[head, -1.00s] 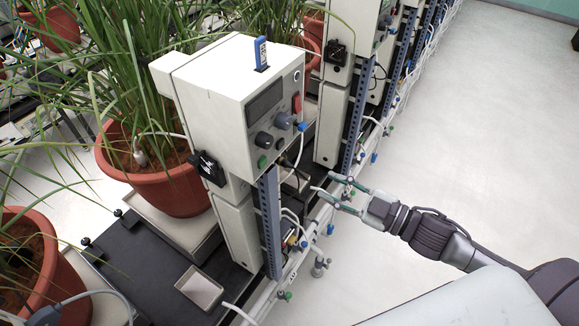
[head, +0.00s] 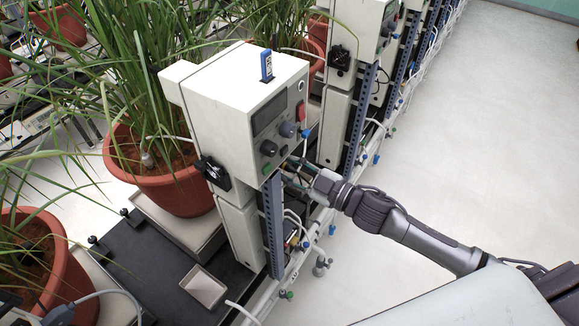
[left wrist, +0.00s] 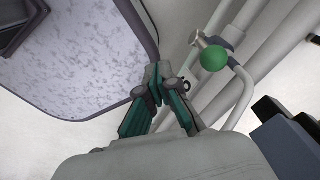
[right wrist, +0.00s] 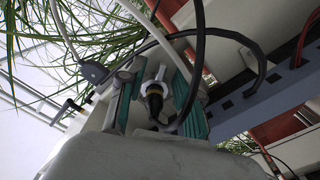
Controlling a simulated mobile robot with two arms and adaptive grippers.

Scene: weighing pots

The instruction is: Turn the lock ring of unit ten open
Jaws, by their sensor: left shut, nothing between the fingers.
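The near white control unit (head: 225,100) stands on the rail with a blue tag (head: 266,66) on top; its number is not readable. In the right wrist view, a pale lock ring (right wrist: 154,89) sits around a connector on the unit's underside, with a black cable leaving it. My right gripper (head: 292,174) is under the unit's front edge, its tips partly hidden in the head view. In the right wrist view (right wrist: 156,82) its fingers stand open on either side of the ring, with gaps visible. My left gripper (left wrist: 158,75) is shut and empty, outside the head view.
A blue-grey slotted post (head: 273,225) stands close beside my right gripper, with loose cables around. Potted plants (head: 175,185) are behind the unit. A green-knobbed valve (left wrist: 214,58) and pipes are near my left gripper. The floor at right is clear.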

